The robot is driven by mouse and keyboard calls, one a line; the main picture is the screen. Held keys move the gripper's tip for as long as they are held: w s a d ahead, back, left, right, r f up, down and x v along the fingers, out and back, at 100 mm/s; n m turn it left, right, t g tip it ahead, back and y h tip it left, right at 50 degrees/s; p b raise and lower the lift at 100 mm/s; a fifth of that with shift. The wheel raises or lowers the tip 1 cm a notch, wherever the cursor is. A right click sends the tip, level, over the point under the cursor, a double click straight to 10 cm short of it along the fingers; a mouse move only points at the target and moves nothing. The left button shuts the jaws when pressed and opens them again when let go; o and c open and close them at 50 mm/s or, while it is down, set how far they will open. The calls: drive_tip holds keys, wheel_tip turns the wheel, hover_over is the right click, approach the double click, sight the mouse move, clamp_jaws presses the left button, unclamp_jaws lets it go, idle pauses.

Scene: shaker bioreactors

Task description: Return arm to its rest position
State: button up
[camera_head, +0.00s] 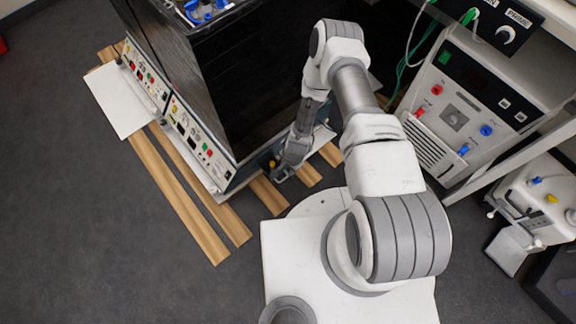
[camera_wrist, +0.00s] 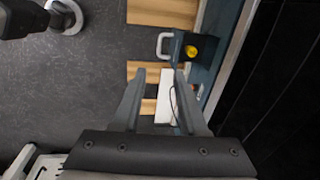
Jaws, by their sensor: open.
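My arm reaches from its white base (camera_head: 300,245) up and over toward the black-walled shaker cabinet (camera_head: 250,80). My gripper (camera_head: 284,174) points down beside the cabinet's lower right corner, close to a yellow knob (camera_head: 271,164). In the wrist view my gripper (camera_wrist: 160,76) is open, its two grey fingers apart. A white strip (camera_wrist: 165,103) shows between and beyond the fingers; I see no grip on it. The yellow knob (camera_wrist: 191,51) and a pale handle (camera_wrist: 163,46) on the cabinet side lie just past the fingertips. I cannot tell whether the fingers touch anything.
Wooden slats (camera_head: 180,200) lie under the cabinet. A white panel (camera_head: 118,98) sticks out at its left. An instrument (camera_head: 470,105) with coloured connectors stands at the right, and a smaller white device (camera_head: 540,200) below it. The dark floor (camera_head: 90,240) at left is clear.

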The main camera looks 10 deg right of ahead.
idle(0.3)
drive_tip(key=w+d+r+n, duration=0.1)
drive_tip(key=w+r, duration=0.3)
drive_tip(key=r, duration=0.6)
drive_tip(key=w+r+n+t, duration=0.15)
drive_tip(key=w+r, duration=0.35)
drive_tip(key=r, duration=0.5)
drive_tip(key=w+d+r+n, duration=0.15)
drive_tip(key=w+r, duration=0.25)
drive_tip(key=r, duration=0.6)
drive_tip(key=s+d+r+n, duration=0.1)
drive_tip(key=s+r+n, duration=0.1)
drive_tip(key=r, duration=0.7)
drive_tip(key=s+d+r+n, duration=0.1)
drive_tip(key=r, duration=0.9)
drive_tip(key=s+d+r+n+t+h, duration=0.1)
drive_tip(key=s+d+r+n, duration=0.1)
drive_tip(key=s+r, duration=0.8)
drive_tip(key=s+d+r+n+t, duration=0.2)
drive_tip(key=s+r, duration=0.6)
drive_tip(key=s, duration=0.5)
wheel_tip(320, 180, up, 20)
drive_tip(key=p, duration=2)
drive_tip(key=shift+d+f, duration=0.15)
drive_tip(key=shift+s+g, duration=0.1)
drive_tip(key=shift+g, duration=0.15)
